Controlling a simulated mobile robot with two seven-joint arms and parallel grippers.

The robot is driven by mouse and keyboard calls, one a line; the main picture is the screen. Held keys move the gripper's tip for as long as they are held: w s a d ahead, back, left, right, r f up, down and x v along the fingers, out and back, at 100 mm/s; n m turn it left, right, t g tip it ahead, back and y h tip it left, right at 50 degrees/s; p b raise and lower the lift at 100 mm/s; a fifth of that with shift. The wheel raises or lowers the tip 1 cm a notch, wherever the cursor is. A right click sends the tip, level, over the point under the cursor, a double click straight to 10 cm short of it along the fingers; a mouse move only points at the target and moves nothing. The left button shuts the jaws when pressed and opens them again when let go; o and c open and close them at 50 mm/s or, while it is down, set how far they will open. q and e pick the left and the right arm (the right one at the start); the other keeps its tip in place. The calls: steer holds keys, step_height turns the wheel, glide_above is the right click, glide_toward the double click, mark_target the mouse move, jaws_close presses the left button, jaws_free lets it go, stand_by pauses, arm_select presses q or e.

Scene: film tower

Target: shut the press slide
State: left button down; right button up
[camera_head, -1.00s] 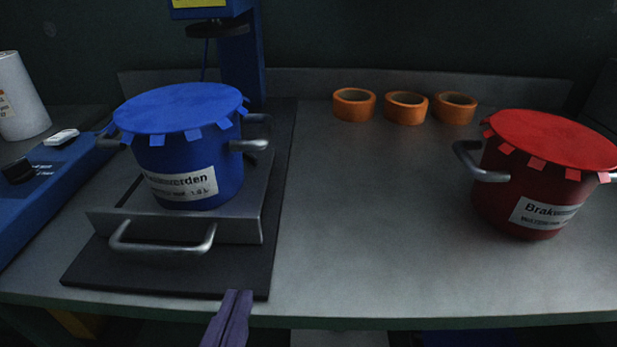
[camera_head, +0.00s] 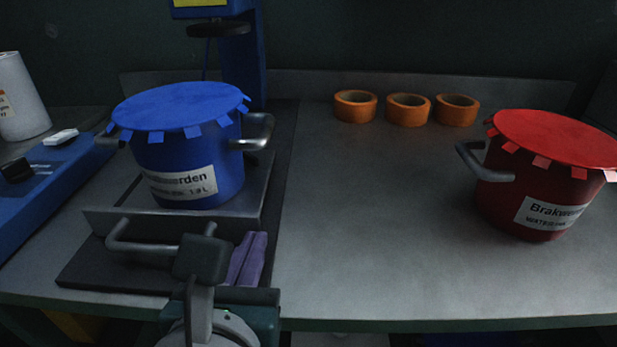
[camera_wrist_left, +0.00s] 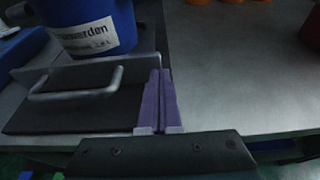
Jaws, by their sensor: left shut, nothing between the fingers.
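The press slide (camera_head: 100,222) is a grey metal tray with a bar handle (camera_head: 130,248) on its front face. It sits pulled out on a dark base plate, in front of the blue press column (camera_head: 240,60). A blue pot (camera_head: 190,160) with a blue cover stands on the slide. My left gripper (camera_head: 250,250) has purple fingers, shut and empty, just right of the handle and near the slide's front face. The left wrist view shows the fingers (camera_wrist_left: 160,98) beside the handle's right end (camera_wrist_left: 115,78). I cannot tell whether they touch the slide. My right gripper is out of view.
A red pot (camera_head: 530,190) stands at the right of the bench. Three orange tape rolls (camera_head: 407,110) sit at the back. A blue device (camera_head: 50,180) and a white roll (camera_head: 22,100) are at the left. The bench middle is clear.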

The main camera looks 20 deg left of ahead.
arm_select(q)
steer(key=shift+w+a, duration=0.15)
steer(key=shift+w, duration=0.45)
glide_toward(275, 171)
steer(key=shift+w+r+b, duration=0.1)
steer(key=shift+w+b, duration=0.2)
steer(key=shift+w, duration=0.1)
steer(key=w+b, duration=0.1)
steer(key=w, duration=0.2)
steer(key=w+a+b, duration=0.1)
steer(key=w, duration=0.1)
steer(key=w+a+b, duration=0.1)
steer(key=w, duration=0.2)
steer(key=shift+w, duration=0.35)
steer(key=shift+a, duration=0.1)
